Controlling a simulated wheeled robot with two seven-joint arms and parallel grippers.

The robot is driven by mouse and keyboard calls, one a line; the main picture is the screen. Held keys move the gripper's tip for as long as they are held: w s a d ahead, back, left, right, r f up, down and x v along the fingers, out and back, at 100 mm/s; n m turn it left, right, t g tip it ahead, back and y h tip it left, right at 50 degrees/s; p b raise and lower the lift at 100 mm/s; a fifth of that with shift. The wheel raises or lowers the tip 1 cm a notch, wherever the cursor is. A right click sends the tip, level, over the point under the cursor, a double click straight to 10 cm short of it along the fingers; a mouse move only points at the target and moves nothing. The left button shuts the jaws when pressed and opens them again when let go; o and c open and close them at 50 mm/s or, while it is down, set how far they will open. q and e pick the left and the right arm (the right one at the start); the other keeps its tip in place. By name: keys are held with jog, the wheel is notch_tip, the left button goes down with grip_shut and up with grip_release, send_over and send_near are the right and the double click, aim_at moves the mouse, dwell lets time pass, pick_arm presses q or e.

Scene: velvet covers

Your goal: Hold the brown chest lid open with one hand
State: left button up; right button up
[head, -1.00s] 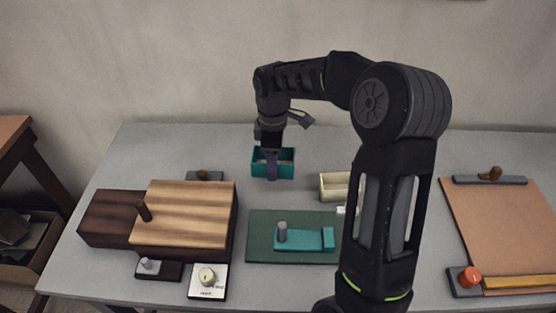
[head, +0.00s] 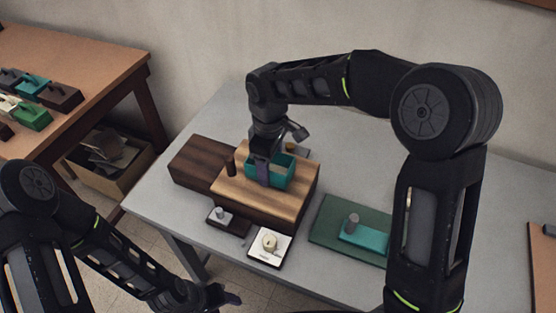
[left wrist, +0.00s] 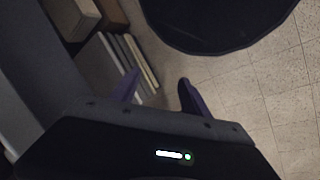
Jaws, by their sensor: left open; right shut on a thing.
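A brown wooden chest (head: 195,160) stands at the left of the grey table. Its left part is dark brown; a light striped wooden panel (head: 290,203) with a dark peg (head: 230,166) lies flat over its right part. My right gripper (head: 262,174) is shut on a teal open box (head: 284,170), over the striped panel. I cannot tell whether the box touches the panel. My left gripper (head: 228,298) is low, off the table's front left edge. The left wrist view shows its two purple fingers (left wrist: 157,92) apart and empty, above the floor.
In front of the chest are a grey knob on a dark base (head: 220,216) and a white card with a dial (head: 269,245). A green mat (head: 328,214) with a teal peg block (head: 364,238) lies right. A wooden side table (head: 95,60) and a floor crate (head: 105,165) stand left.

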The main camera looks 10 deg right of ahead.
pick_arm(q)
jog(key=shift+c, duration=0.3)
jog(key=w+a+r+n+y, duration=0.2)
jog(key=w+a+r+n, duration=0.7)
jog(key=w+a+r, duration=0.65)
jog(key=w+r+n, duration=0.1)
jog(key=w+r, duration=0.1)
jog(key=w+d+r+n, duration=0.1)
jog(key=w+r, duration=0.1)
jog(key=w+d+r+n, duration=0.1)
jog(key=w+r, duration=0.1)
jog(key=shift+w+d+r+g+y, duration=0.15)
jog(key=shift+w+r+g+y, duration=0.15)
jog(key=shift+w+r+g, duration=0.1)
jog(key=w+d+r+n+h, duration=0.1)
jog(key=w+d+r, duration=0.1)
jog(key=d+r, duration=0.5)
jog(key=w+d+r+n+h, duration=0.1)
jog(key=d+r, duration=0.5)
jog(key=d, duration=0.6)
jog(key=shift+w+r+n, duration=0.4)
jog(key=shift+w, duration=0.2)
